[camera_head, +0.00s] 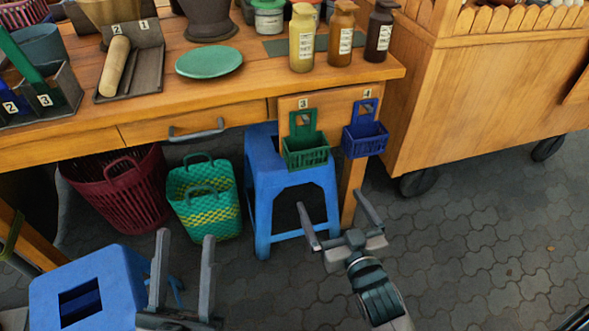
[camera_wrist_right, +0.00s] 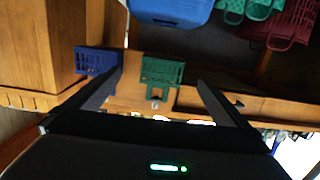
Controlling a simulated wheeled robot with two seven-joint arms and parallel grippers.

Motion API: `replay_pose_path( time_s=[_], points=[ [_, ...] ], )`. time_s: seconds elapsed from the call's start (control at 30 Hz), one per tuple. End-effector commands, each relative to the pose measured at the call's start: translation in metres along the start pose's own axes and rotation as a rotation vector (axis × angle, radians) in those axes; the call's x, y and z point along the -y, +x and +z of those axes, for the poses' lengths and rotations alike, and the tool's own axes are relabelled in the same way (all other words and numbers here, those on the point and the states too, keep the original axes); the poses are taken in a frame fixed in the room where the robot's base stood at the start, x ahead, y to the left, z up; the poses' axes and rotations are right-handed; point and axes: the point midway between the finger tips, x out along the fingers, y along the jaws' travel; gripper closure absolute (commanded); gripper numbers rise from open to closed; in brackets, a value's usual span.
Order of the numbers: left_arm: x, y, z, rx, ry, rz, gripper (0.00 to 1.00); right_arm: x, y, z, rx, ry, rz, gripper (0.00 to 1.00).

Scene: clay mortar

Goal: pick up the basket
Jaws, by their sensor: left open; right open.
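A small green basket (camera_head: 305,151) hangs by its handle plate on the table's front, under label 3. A small blue basket (camera_head: 365,138) hangs to its right, under label 4. In the right wrist view, which is upside down, the green basket (camera_wrist_right: 162,71) shows between my fingers and the blue basket (camera_wrist_right: 96,61) to the left. A green and yellow woven basket (camera_head: 208,203) and a maroon basket (camera_head: 122,190) stand on the floor under the table. My right gripper (camera_head: 331,200) is open and empty, before and below the hanging baskets. My left gripper (camera_head: 185,239) is open and empty before the woven basket.
A blue stool (camera_head: 262,180) stands behind the green basket, under the table. Another blue stool (camera_head: 88,287) is at the lower left, beside my left gripper. A wooden cart (camera_head: 470,100) stands at right. The paved floor (camera_head: 480,235) at right is clear.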

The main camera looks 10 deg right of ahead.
Motion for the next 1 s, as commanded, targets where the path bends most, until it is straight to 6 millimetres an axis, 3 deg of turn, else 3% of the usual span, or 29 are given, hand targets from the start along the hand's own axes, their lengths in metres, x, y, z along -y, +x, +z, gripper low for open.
replay_pose_path(
  time_s=[0.13,0.27,0.73,1.0],
  points=[
    [-0.001,-0.006,-0.031,-0.108,-0.008,-0.003,0.5,-0.004,-0.009,-0.016,-0.069,0.01,0.011,0.0],
    [-0.001,-0.006,-0.046,-0.148,-0.011,-0.004,0.5,-0.006,-0.014,-0.027,-0.093,0.013,0.015,0.0],
    [0.0,-0.005,-0.049,-0.157,-0.01,-0.004,0.5,-0.006,-0.01,-0.03,-0.096,0.013,0.015,0.0],
    [0.004,-0.003,-0.055,-0.21,0.001,-0.003,0.5,-0.006,0.018,-0.032,-0.098,0.012,0.015,0.0]
  ],
)
